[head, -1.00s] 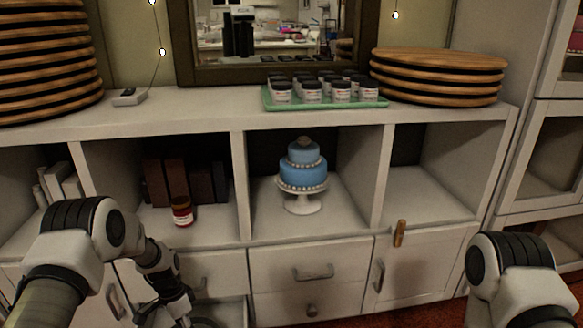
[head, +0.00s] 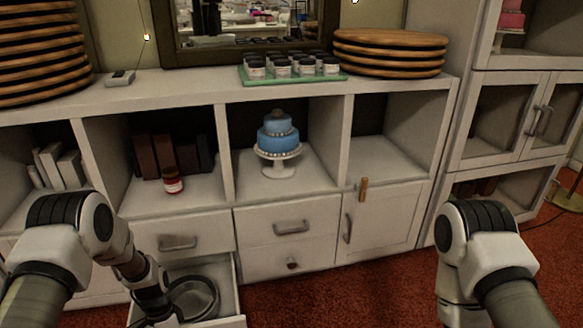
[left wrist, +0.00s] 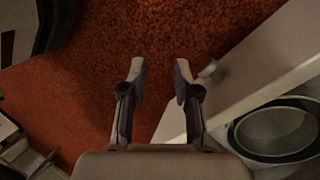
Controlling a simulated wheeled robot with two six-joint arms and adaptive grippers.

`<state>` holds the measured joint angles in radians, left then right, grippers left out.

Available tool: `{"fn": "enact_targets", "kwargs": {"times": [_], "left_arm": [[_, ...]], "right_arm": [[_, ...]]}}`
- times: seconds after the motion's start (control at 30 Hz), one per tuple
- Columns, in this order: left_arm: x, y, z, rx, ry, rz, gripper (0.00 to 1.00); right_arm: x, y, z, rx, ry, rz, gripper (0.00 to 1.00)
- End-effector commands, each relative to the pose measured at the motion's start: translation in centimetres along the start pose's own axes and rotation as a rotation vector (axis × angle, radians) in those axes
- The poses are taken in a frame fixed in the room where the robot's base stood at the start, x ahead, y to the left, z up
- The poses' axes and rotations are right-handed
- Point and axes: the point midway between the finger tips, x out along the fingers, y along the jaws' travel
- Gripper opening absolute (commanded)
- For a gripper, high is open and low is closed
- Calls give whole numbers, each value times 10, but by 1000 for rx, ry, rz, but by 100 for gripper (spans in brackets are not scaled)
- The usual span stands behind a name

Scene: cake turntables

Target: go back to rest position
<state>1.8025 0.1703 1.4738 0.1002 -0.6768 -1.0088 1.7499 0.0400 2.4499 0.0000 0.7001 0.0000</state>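My left gripper (left wrist: 160,80) shows in the left wrist view with its two fingers apart and nothing between them. It hangs above the red carpet, beside the front of an open drawer. In the head view, my left arm (head: 75,230) comes in at the lower left and reaches down by that drawer (head: 236,290); its fingers are not clear there. My right arm (head: 480,250) is at the lower right of the head view, and its gripper is out of frame.
The open drawer holds round pans (head: 193,297). The white cabinet (head: 300,200) carries a blue cake (head: 278,138) on a stand, a red jar (head: 172,182), a green tray (head: 290,78) of jars and round wooden boards (head: 390,52). Red carpet (head: 400,275) is clear in front.

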Motion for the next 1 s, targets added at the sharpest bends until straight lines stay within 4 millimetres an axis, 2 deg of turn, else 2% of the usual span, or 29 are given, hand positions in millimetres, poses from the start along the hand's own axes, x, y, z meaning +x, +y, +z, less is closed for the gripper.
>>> {"fn": "enact_targets", "kwargs": {"times": [0.03,0.17,0.3,0.4,0.5,0.6,0.67,0.7,0.77,0.83,1.0], "left_arm": [[8,15,10,-3,-23,13,31],[36,55,38,-42,-73,20,31],[65,109,82,-144,-112,-13,31],[77,150,119,-259,-109,-64,31],[79,180,146,-386,-67,-122,31],[75,196,159,-516,11,-175,31],[69,200,160,-597,75,-204,31],[66,198,158,-652,128,-224,31],[60,184,142,-746,242,-262,31],[31,191,144,-795,264,-263,31],[-17,208,150,-792,261,-263,31]], "right_arm": [[-5,0,0,0,0,0,40],[-13,0,0,0,0,0,40],[-22,0,0,0,0,0,40],[-27,0,0,0,0,0,40],[-29,0,0,0,0,0,40],[-28,0,0,0,0,0,40],[-27,0,0,0,0,0,40],[-27,0,0,0,0,0,40],[-27,0,0,0,0,0,40],[-56,0,1,0,-2,0,40],[-109,-1,0,0,1,0,40]]}}
